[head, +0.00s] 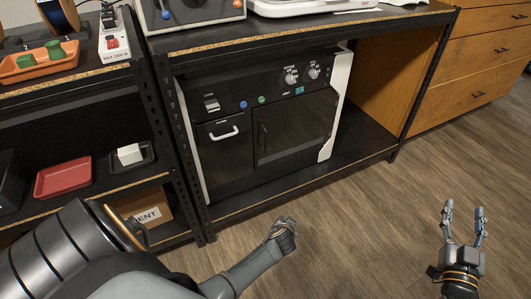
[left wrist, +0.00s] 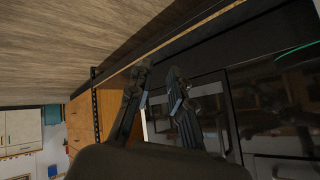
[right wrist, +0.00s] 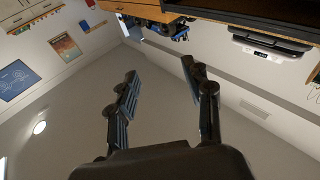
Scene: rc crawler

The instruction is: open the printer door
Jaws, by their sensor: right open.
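The printer (head: 270,115) is a dark boxy machine with pale side panels on the lower shelf. Its door (head: 300,128) is a dark glossy panel at the right of the front and looks closed. A dark upright handle (head: 263,138) sits at the door's left edge. My left gripper (head: 284,229) is in front of and below the printer, apart from the door. In the left wrist view its fingers (left wrist: 160,78) are a little apart, with nothing seen between them. The printer front (left wrist: 275,105) fills that view's right side. My right gripper (head: 464,205) is open and empty over the floor.
A shelf board (head: 300,30) runs above the printer. A black post (head: 180,150) stands left of it. The left shelf holds a red tray (head: 63,178) and an orange tray (head: 40,65). Wooden drawers (head: 480,65) stand at the right. The floor at lower right is clear.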

